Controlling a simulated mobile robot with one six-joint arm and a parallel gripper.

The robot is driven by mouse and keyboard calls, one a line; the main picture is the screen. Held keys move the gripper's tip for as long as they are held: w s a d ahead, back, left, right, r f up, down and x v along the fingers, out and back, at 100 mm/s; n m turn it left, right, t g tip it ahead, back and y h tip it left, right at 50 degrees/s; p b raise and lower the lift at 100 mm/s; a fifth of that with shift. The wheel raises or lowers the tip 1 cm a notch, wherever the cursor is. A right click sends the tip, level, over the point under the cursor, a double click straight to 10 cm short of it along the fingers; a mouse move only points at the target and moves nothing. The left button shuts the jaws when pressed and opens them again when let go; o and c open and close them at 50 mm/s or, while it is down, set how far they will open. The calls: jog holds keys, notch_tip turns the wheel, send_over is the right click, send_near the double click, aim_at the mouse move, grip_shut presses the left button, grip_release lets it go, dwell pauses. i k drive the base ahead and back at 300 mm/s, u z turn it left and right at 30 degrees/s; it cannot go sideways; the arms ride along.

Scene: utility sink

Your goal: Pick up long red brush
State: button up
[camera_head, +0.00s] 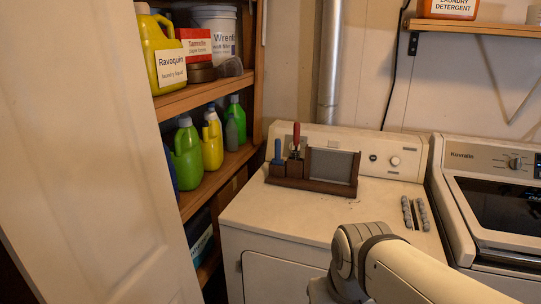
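A long red handle (296,136), which I take to be the red brush, stands upright in a dark wooden holder (310,186) on top of the white dryer. Its lower end is hidden in the holder. A shorter blue handle (277,150) stands just left of it. My arm shows at the bottom right, in front of the dryer and apart from the holder. My gripper is outside the picture, so its state does not show.
Two grey strip-like objects (407,213) lie on the dryer top (290,215) at the right. A wooden shelf (188,98) with bottles stands at left, behind a pale door panel (85,150). A second white machine (490,200) stands at right.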

aim_at(296, 127)
jog(key=z, duration=0.15)
jog(key=i, duration=0.9)
jog(key=u, duration=0.05)
